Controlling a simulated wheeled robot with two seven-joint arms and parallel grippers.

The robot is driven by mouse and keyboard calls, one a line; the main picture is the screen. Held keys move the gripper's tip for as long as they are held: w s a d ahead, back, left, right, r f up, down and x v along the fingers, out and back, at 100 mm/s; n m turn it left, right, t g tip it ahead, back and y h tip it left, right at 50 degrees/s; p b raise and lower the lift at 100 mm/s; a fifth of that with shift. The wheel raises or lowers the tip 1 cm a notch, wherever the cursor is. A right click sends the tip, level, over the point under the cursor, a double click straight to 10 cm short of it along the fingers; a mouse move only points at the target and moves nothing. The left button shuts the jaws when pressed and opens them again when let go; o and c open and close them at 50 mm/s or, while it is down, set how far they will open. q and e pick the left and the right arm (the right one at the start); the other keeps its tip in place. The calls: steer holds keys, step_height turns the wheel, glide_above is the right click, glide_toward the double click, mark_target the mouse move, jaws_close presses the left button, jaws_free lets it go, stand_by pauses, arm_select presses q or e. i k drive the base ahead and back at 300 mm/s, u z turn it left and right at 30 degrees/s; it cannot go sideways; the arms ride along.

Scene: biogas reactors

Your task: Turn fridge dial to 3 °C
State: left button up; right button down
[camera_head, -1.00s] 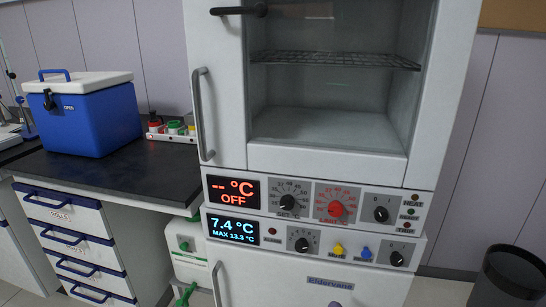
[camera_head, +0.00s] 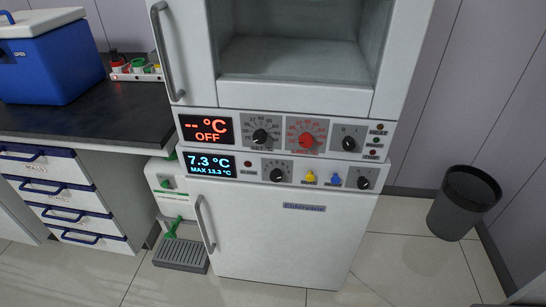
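The fridge (camera_head: 270,235) is the white lower unit, with its door shut and a vertical handle at its left. Its display (camera_head: 208,166) reads 7.3 °C, MAX 13.3 °C. The fridge panel has a black dial (camera_head: 277,174) with a numbered grey scale; its exact setting is too small to read. A yellow knob (camera_head: 310,177), a blue knob (camera_head: 335,180) and another black knob (camera_head: 363,182) sit to its right. Neither of my grippers shows in the view.
An upper cabinet has an OFF display (camera_head: 206,129), a black dial (camera_head: 260,135) and a red dial (camera_head: 306,140). A blue cooler (camera_head: 55,62) stands on the dark bench (camera_head: 100,115) at left. A black bin (camera_head: 463,202) stands at right. The floor before the fridge is clear.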

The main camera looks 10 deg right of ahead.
mark_target(275, 176)
steer(key=k, duration=0.5)
steer(key=u, duration=1.7)
steer(key=i, duration=1.25)
steer(key=z, duration=1.8)
